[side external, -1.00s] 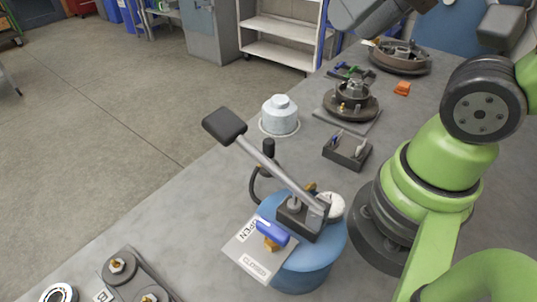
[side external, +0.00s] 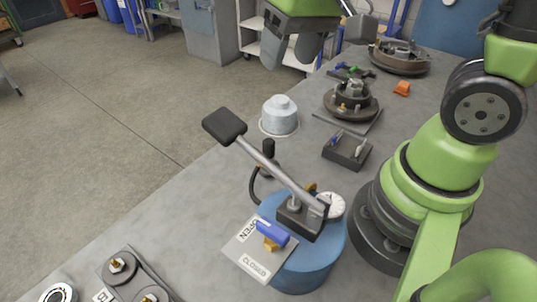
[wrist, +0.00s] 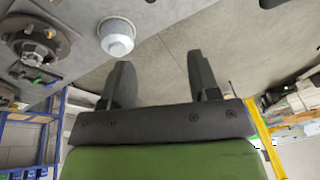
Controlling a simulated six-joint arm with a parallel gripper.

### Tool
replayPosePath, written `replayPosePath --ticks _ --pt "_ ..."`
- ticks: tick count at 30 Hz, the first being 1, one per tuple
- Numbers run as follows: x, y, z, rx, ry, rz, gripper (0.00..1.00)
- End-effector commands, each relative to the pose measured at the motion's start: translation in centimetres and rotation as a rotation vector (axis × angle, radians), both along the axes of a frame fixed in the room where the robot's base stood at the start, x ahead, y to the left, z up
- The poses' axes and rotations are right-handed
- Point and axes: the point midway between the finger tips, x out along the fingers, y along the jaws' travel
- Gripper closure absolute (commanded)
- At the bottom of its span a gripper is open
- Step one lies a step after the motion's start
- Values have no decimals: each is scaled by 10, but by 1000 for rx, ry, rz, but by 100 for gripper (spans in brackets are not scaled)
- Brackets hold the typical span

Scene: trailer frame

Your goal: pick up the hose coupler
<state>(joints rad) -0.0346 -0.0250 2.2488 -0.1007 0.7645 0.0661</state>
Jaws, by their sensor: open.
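No part is clearly marked as the hose coupler. A black hose (side external: 254,188) curves beside the blue tank (side external: 300,272) and rises to an upright black end (side external: 268,148); I cannot tell whether this end is the coupler. My gripper (side external: 291,55) hangs at the top middle of the side external view, fingers downward, apart and empty. It is well away from the hose. In the wrist view, my gripper (wrist: 160,62) shows two dark fingers with a wide gap and only grey floor between them. The hose is not visible there.
A pale domed part (side external: 280,115) sits on the table (side external: 205,220), also seen in the wrist view (wrist: 116,38). A hub on a plate (side external: 350,100), a dark tray (side external: 347,150) and an orange piece (side external: 402,88) stand behind. A long lever (side external: 270,163) slants above the tank.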

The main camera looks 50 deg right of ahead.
Motion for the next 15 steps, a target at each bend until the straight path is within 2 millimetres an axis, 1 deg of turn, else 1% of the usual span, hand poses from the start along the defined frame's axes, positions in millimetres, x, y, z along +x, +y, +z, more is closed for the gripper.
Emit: replayPosePath --ticks 1,6,9,15 --pt "9 0 -17 -13 54 11 44" --pt "30 -1 -65 -54 176 46 44" --pt "35 -2 -86 -69 222 62 44" --pt "38 -2 -110 -80 261 75 44"
